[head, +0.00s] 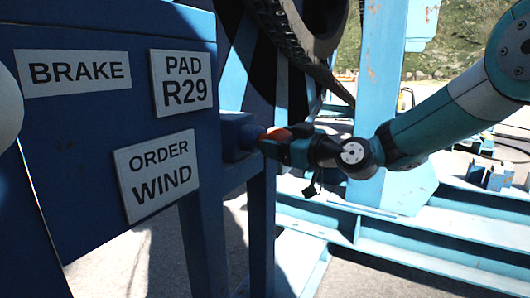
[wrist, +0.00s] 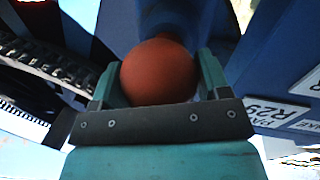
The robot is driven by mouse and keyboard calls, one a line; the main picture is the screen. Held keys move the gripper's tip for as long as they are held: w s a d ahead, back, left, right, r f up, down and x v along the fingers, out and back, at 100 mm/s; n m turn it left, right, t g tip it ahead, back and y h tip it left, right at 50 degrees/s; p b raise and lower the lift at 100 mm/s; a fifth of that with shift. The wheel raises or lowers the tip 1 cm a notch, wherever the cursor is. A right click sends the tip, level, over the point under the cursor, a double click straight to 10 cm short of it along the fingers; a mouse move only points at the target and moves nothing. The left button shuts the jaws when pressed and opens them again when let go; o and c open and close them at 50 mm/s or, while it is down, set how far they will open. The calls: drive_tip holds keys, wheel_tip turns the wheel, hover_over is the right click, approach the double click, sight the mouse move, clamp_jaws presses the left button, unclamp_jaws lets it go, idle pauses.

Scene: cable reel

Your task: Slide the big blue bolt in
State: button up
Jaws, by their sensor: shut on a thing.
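My gripper (wrist: 158,85) is shut on a round orange-red knob (wrist: 158,70), with one teal finger on each side of it. In the head view the knob (head: 277,133) shows as a small orange patch at my gripper (head: 268,140), beside the blue housing (head: 236,132) on the side of the blue cabinet. The blue shaft behind the knob, seen in the wrist view, appears to be the big blue bolt (wrist: 182,22). How deep the bolt sits in the housing cannot be told.
The blue cabinet (head: 60,130) at left carries signs reading BRAKE, PAD R29 and ORDER WIND. The large reel with a black cable (head: 300,55) stands behind my gripper. Light blue steel beams (head: 430,240) run along the ground at lower right.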

drive_tip(key=shift+w+a+r, duration=0.1)
drive_tip(key=shift+a, duration=0.1)
drive_tip(key=o, duration=1.2)
drive_tip(key=shift+a, duration=0.1)
drive_tip(key=shift+o, duration=0.2)
drive_tip(key=b+v, duration=0.2)
drive_tip(key=v, duration=1.5)
drive_tip(key=shift+b, duration=0.3)
